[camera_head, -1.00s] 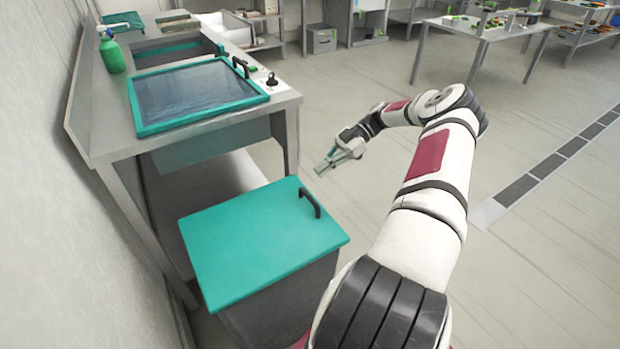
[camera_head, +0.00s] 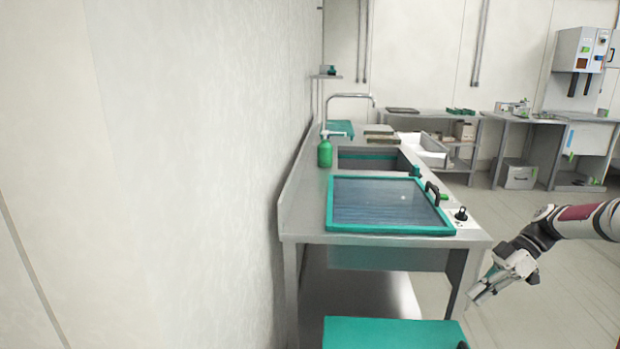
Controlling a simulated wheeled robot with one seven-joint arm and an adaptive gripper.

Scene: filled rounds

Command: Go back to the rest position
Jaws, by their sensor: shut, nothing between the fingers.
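My gripper (camera_head: 480,296) is at the lower right of the view, shut and empty. It hangs in the air in front of the metal sink counter's right front corner, pointing down and to the left. My arm reaches in from the right edge; the rest of it is out of view.
The metal counter (camera_head: 292,226) stands along the wall, with a closed teal-framed glass lid (camera_head: 388,203), a basin and a green bottle (camera_head: 324,153). A teal-lidded bin (camera_head: 385,335) shows at the bottom edge, below my gripper's left. Open floor (camera_head: 580,268) lies right.

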